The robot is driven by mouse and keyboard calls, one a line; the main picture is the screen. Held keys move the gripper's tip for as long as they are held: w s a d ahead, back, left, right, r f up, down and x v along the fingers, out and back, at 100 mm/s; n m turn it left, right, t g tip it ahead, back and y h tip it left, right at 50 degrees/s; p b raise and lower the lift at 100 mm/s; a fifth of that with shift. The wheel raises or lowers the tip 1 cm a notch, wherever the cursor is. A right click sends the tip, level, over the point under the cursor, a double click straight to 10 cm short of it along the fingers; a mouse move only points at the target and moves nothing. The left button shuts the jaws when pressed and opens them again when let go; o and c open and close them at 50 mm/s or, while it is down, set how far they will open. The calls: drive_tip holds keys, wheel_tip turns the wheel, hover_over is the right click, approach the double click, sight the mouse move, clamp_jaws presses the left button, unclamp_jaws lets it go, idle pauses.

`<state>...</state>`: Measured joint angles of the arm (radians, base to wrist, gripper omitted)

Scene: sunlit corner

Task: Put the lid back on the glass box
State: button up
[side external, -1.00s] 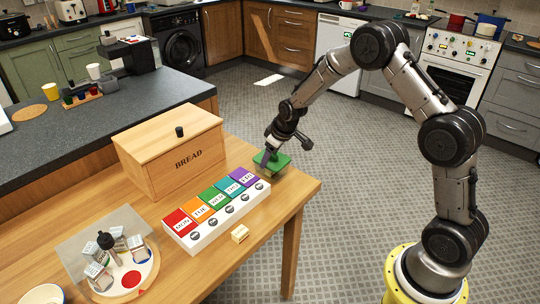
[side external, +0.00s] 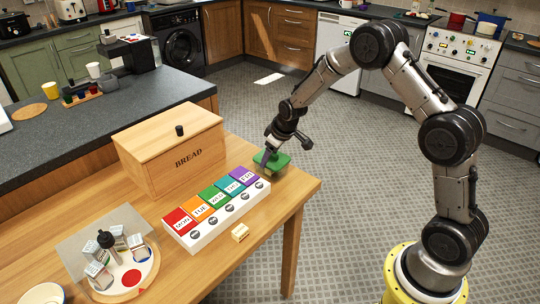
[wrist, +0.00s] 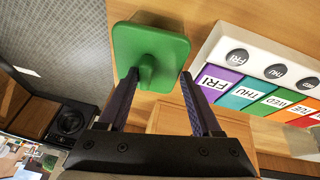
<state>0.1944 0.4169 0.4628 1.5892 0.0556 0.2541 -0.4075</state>
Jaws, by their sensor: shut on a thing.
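A green square lid (side external: 277,165) with rounded corners is at the far right end of the table, just beyond the purple end of the row of day boxes. My gripper (side external: 266,158) points down at it and is shut on it. In the wrist view, the green lid (wrist: 158,52) lies ahead of my gripper (wrist: 160,82), its raised green grip between the two dark fingers. I cannot make out a clear glass box in either view. I cannot tell what is directly under the lid.
The white day organiser (side external: 215,210) with coloured lids stands close to the lid. A wooden bread box (side external: 170,150) is behind it. A small pale block (side external: 240,232) lies in front. A round tray of shakers (side external: 125,278) with a clear panel (side external: 85,240) is at left.

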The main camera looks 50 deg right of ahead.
drive_tip(key=shift+f, duration=0.25)
drive_tip(key=o, duration=1.4)
wheel_tip(320, 180, up, 8)
idle(0.5)
clamp_jaws()
idle(0.5)
drive_tip(key=shift+f, duration=0.75)
idle(0.7)
